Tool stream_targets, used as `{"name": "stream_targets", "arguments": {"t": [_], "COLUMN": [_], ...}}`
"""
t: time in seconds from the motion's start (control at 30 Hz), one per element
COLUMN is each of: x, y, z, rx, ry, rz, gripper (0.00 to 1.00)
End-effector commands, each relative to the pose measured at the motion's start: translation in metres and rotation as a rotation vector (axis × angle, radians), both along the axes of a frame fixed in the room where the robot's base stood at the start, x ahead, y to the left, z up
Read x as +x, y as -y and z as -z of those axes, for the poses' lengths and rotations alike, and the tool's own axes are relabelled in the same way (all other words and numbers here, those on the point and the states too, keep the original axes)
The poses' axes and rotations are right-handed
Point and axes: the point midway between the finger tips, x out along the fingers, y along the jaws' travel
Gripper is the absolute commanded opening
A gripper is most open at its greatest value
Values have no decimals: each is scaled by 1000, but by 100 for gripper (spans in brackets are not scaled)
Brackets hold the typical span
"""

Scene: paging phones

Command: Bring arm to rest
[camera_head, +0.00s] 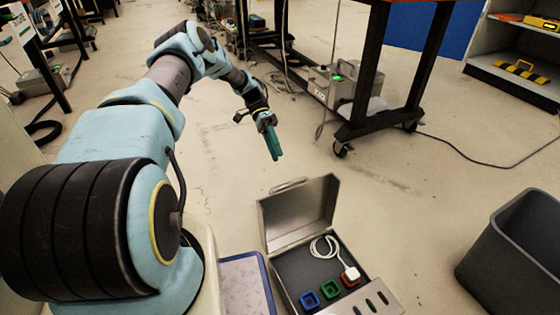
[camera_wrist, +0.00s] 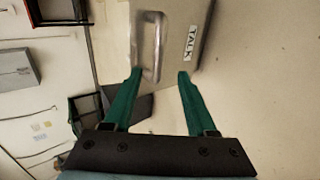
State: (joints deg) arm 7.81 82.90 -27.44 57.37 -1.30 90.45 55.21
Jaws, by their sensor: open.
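My arm stretches out from the left in the head view, with my gripper (camera_head: 274,148) above the floor beyond the open metal case. In the wrist view my gripper (camera_wrist: 158,75) has its two green fingers apart, with nothing between them. Past the fingertips the wrist view shows a metal surface with a handle (camera_wrist: 151,45) and a "TALK" label (camera_wrist: 192,42). The fingers appear clear of it, though the distance is hard to tell.
The open metal case (camera_head: 282,222) holds a white cable with a plug (camera_head: 350,273), a blue square (camera_head: 309,299) and a green square (camera_head: 330,289). A dark bin (camera_head: 510,245) stands at the right. A wheeled table (camera_head: 350,125) stands behind. Floor between is clear.

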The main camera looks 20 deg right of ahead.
Motion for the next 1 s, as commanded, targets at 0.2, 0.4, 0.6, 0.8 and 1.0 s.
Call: {"name": "stream_targets", "arguments": {"t": [0.2, 0.4, 0.6, 0.8, 1.0], "x": [4, 4, 5, 8, 4], "y": [-1, -1, -2, -12, -40], "z": [-3, -3, -8, -39, -81], "rx": [0, -1, 12, 124, 283], "ry": [0, 0, 12, 115, 264], "rz": [0, 1, -3, -57, -177], "gripper": [57, 57, 57, 57, 57]}}
